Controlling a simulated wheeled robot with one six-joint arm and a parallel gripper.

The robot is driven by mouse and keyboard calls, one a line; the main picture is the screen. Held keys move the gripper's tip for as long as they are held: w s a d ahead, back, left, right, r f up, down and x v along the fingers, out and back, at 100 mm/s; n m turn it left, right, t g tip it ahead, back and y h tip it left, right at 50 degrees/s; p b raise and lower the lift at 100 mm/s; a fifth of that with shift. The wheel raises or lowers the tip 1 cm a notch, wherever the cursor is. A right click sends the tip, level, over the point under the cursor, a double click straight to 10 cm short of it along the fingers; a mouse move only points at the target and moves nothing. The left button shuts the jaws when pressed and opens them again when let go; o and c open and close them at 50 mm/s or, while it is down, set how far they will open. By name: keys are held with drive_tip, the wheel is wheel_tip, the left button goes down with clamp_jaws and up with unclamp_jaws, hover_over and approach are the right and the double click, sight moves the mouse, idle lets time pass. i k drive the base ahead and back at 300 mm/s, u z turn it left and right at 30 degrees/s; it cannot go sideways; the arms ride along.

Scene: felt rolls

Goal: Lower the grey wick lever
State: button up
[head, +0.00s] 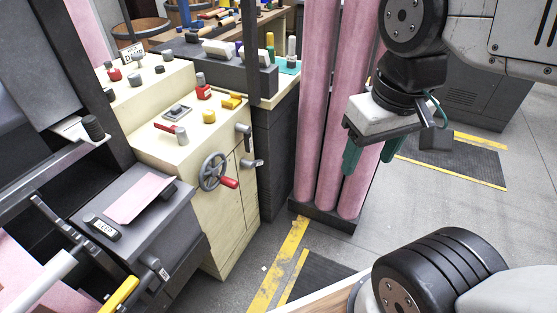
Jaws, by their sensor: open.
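A cream machine cabinet (225,218) stands left of centre in the head view. Two dark grey levers stick out of its right side, an upper one (243,131) and a lower one (252,163). I cannot read any mark that tells which is the wick lever. A grey handwheel (213,171) with a red grip sits on the front, left of the lower lever. My gripper (370,153) hangs at the upper right, open and empty, with green fingers pointing down. It is well to the right of both levers and apart from them.
Tall pink felt rolls (311,110) stand between the cabinet and my gripper. Red and yellow controls (209,116) are on the cabinet top. A dark grey box (135,215) with pink felt is at front left. The grey floor (340,250) has yellow stripes and some free room.

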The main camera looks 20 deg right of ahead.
sight(245, 162)
drive_tip(key=u, duration=0.05)
drive_tip(key=k, duration=0.35)
drive_tip(key=u, duration=0.9)
drive_tip(key=i, duration=1.15)
drive_tip(key=z, duration=0.8)
